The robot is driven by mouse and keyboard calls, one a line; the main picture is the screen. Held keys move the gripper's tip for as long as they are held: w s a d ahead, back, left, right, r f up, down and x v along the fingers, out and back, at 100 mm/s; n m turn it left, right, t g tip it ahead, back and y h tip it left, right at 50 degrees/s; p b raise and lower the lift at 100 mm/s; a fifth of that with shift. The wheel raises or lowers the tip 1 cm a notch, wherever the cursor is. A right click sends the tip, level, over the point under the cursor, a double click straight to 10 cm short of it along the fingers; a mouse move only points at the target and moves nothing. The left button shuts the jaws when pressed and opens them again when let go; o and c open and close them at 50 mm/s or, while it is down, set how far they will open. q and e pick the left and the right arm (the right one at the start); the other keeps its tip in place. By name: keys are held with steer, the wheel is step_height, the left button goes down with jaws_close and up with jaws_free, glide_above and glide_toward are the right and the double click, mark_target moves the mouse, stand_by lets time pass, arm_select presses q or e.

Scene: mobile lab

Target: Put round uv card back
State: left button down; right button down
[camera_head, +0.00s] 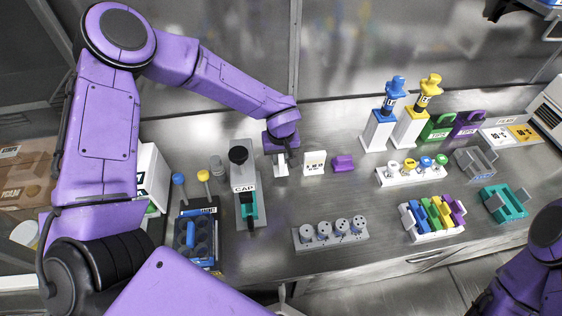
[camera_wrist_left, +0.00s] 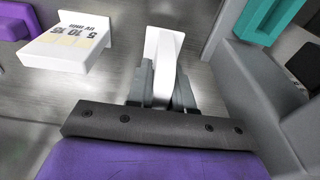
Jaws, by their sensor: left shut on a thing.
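My left gripper (camera_head: 280,150) is shut on a white piece (camera_head: 281,168) just above or at the counter, left of the small white sign. In the left wrist view the gripper (camera_wrist_left: 163,85) has its grey fingers on both sides of this white piece (camera_wrist_left: 166,48), which has a flat plate and a rounded part. I cannot tell for sure that it is the round UV card. The white sign with printed numbers (camera_head: 315,162) stands just right of the gripper; it also shows in the left wrist view (camera_wrist_left: 68,48). My right gripper is out of view.
A purple block (camera_head: 343,164) lies right of the sign. The grey capping device (camera_head: 243,190) stands close on the left. A grey rack of round pieces (camera_head: 330,236) is in front. Pipettes, a coloured-cap rack (camera_head: 410,173) and a teal holder (camera_head: 505,204) stand right. Counter between is clear.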

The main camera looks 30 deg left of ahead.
mark_target(280, 163)
arm_select(q)
steer(key=shift+f, duration=1.4)
steer(key=shift+f, duration=0.15)
steer(key=c, duration=1)
jaws_free()
steer(key=r, duration=0.8)
steer(key=s+d+r, duration=0.1)
steer(key=r, duration=0.3)
steer(key=shift+r, duration=0.15)
steer(key=shift+b, duration=0.3)
